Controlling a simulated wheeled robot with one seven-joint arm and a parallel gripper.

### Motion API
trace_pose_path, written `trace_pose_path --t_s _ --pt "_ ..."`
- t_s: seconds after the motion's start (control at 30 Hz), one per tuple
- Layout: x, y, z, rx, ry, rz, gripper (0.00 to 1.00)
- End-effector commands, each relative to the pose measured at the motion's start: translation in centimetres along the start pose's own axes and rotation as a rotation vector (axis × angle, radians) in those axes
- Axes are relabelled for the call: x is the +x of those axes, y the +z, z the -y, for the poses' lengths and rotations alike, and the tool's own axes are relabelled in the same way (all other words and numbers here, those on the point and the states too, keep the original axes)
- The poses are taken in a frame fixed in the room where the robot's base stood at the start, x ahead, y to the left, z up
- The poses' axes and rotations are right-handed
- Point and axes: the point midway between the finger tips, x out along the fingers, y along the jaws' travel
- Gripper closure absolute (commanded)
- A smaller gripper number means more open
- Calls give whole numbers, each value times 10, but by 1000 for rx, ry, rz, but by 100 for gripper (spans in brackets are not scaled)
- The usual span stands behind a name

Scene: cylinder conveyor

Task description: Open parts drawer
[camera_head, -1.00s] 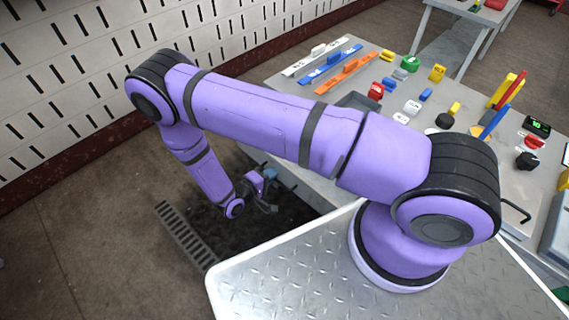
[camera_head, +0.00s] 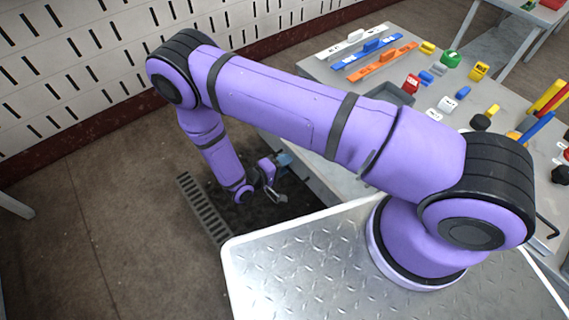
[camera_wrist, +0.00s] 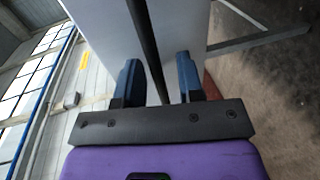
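My gripper (camera_head: 283,163) hangs low beside the grey worktable (camera_head: 433,100), under its near left edge. In the wrist view, its two blue fingers (camera_wrist: 158,62) stand apart, so it is open. A thin dark bar (camera_wrist: 147,40) runs between the fingers, with a visible gap on each side; it looks like a handle. Behind it is a pale flat panel (camera_wrist: 103,25), which may be a drawer front. I cannot tell how far the bar is from the fingers in depth. My arm and the tabletop hide the drawer in the head view.
Blue (camera_head: 367,60) and orange (camera_head: 382,62) handled pieces, small coloured parts and a grey tray (camera_head: 401,97) are on the worktable. A slotted grate (camera_head: 205,208) lies on the floor near my gripper. A slotted white wall (camera_head: 80,70) stands behind; the floor at left is mostly clear.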

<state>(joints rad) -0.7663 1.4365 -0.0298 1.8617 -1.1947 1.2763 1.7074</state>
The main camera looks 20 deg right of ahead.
Motion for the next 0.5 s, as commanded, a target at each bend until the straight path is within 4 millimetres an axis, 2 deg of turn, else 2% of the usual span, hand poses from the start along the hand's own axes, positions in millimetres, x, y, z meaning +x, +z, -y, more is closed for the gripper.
trace_pose_path --t_s 0.27,0.37,0.5 --pt "-4 0 0 0 0 0 65" --pt "-15 0 0 1 0 -1 65" --pt "-40 0 0 1 0 -3 65"
